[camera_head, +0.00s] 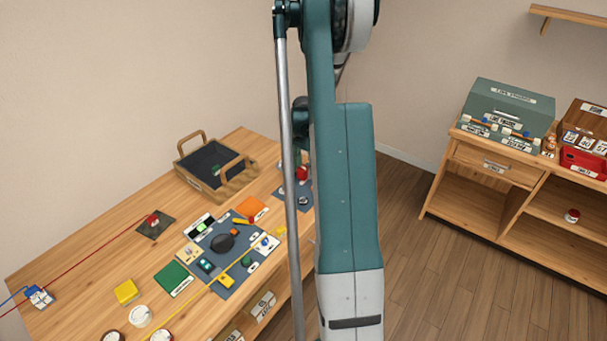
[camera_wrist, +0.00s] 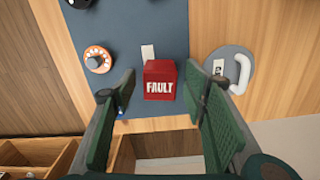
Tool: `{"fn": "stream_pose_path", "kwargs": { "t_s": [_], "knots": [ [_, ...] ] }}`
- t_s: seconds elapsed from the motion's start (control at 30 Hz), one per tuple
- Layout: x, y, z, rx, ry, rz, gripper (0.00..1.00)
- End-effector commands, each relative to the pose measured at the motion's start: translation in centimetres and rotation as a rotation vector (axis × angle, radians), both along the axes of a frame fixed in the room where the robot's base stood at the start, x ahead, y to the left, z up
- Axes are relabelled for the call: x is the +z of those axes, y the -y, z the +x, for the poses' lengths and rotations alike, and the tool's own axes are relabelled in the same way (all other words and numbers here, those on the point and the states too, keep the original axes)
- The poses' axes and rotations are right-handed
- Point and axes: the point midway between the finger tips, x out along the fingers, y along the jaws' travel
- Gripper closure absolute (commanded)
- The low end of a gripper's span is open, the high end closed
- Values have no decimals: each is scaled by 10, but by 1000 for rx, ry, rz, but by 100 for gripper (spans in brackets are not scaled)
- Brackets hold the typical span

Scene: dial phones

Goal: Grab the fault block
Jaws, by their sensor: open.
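The fault block (camera_wrist: 160,80) is a red cube with white "FAULT" lettering on the side facing my wrist camera. It stands on a dark blue-grey mat (camera_wrist: 120,35) near the table edge. My gripper (camera_wrist: 163,105) is open, its green fingers to the left and right of the block. The block shows in the gap between them, and I cannot tell whether either finger touches it. In the head view a red block (camera_head: 302,173) shows small on the right end of the table, partly hidden behind my arm.
An orange dial (camera_wrist: 97,60) is left of the block. A round grey base with a white handle (camera_wrist: 238,72) is at right. Open wooden compartments (camera_wrist: 35,155) lie below the table edge. A wooden basket (camera_head: 215,170) and a large parts mat (camera_head: 228,285) occupy the table.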

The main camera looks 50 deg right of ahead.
Motion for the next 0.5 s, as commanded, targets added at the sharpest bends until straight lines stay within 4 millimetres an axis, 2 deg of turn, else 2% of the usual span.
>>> {"fn": "stream_pose_path", "kwargs": {
  "t_s": [0.37,0.5],
  "knots": [
    [0,0,0,0,0,0,56],
    [0,0,0,0,0,0,72]
  ]
}}
